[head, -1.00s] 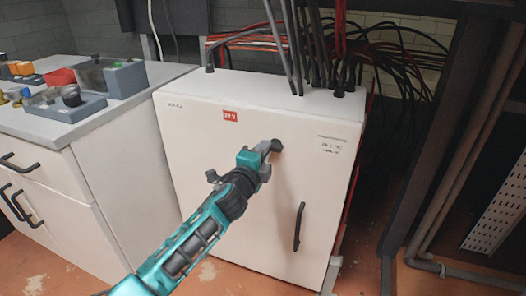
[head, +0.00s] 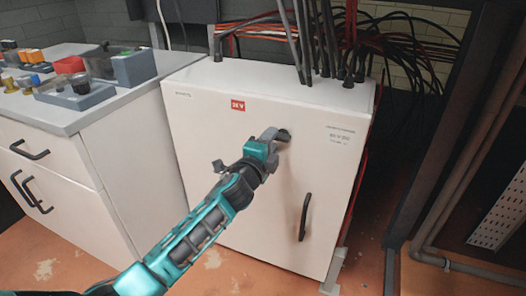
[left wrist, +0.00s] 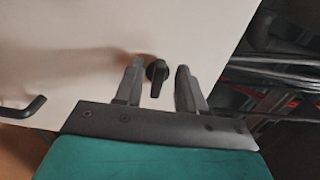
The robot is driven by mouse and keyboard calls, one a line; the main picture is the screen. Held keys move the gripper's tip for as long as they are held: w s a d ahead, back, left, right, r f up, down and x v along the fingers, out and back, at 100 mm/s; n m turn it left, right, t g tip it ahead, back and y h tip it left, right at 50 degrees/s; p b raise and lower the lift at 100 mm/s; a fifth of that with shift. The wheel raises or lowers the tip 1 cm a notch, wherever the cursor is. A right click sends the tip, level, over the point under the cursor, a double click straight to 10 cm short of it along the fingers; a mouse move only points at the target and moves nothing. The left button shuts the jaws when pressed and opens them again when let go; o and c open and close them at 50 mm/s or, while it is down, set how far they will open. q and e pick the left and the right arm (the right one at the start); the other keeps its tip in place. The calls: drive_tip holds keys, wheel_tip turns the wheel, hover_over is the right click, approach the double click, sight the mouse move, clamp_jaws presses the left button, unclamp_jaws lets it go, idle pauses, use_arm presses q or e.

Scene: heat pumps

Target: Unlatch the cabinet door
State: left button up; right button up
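The white cabinet (head: 215,150) stands in the middle of the head view with its door face toward me and shut. A black handle (head: 304,217) is on the lower right of the door. A small dark latch knob sits higher up and is mostly hidden by my left gripper (head: 277,134) in the head view. In the left wrist view the black latch knob (left wrist: 157,73) shows between the two grey fingers of the left gripper (left wrist: 157,83). The fingers are apart, with a gap on each side of the knob. My right gripper is not in view.
A white counter with drawers (head: 60,165) stands left of the cabinet, with control boxes (head: 80,92) on top. Black cables (head: 310,45) rise from the cabinet top. A dark post (head: 430,140) and pipes stand at the right.

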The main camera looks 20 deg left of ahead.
use_arm(q)
drive_tip(key=s+p, duration=0.2)
drive_tip(key=s, duration=1)
drive_tip(key=shift+s+a, duration=0.25)
drive_tip(key=shift+s, duration=0.05)
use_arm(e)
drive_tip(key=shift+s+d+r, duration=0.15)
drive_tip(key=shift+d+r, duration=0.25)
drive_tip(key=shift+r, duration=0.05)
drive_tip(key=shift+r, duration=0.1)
